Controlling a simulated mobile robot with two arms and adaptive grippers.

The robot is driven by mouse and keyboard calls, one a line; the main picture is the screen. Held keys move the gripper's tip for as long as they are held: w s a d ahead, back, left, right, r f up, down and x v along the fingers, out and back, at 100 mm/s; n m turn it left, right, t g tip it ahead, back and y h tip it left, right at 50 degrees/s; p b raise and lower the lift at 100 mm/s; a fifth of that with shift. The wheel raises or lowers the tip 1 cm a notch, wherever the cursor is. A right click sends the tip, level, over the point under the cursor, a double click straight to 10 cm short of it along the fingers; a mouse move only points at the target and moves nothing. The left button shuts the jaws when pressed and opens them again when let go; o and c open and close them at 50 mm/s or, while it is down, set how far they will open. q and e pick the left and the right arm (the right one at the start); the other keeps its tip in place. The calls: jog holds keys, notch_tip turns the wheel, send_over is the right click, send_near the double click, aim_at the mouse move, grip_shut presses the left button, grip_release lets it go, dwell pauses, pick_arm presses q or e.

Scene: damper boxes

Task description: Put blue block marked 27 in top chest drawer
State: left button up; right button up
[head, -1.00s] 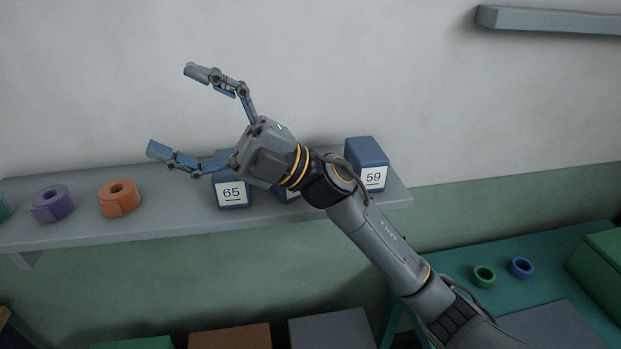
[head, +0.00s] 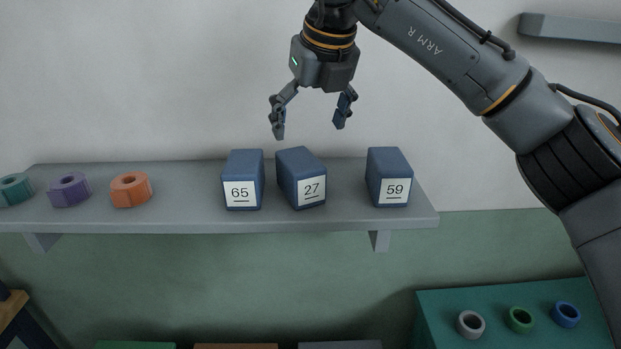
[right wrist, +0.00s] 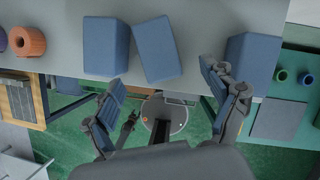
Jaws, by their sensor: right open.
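The blue block marked 27 (head: 300,172) stands upright on the grey wall shelf (head: 200,213), turned slightly, between the blue block marked 65 (head: 242,175) and the blue block marked 59 (head: 388,172). My right gripper (head: 309,128) is open and empty, pointing down just above block 27, not touching it. The right wrist view shows block 27 (right wrist: 157,48) from above, ahead of the spread fingers (right wrist: 162,76). Its label does not show there. My left gripper is out of view. I cannot make out the chest's top drawer.
Orange (head: 130,189), purple (head: 69,190) and teal (head: 14,189) nuts lie on the shelf's left part. A teal surface at lower right (head: 450,305) holds grey, green and blue rings. A grey ledge (head: 575,28) is at upper right. The shelf between blocks 27 and 59 is clear.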

aim_at(301, 159)
jog(key=p+x, duration=0.2)
jog(key=x, duration=0.6)
jog(key=shift+a, duration=0.1)
jog(key=shift+f+p, duration=0.1)
jog(key=shift+p, duration=0.25)
jog(key=p+x, duration=0.3)
jog(key=x, duration=0.1)
jog(key=shift+w+a+f, duration=0.1)
jog(key=shift+w+a, duration=0.05)
jog(key=shift+w+f, duration=0.1)
jog(key=shift+f, duration=0.15)
jog(key=shift+f+b, duration=0.3)
jog(key=shift+b, duration=0.35)
jog(key=c, duration=1.5)
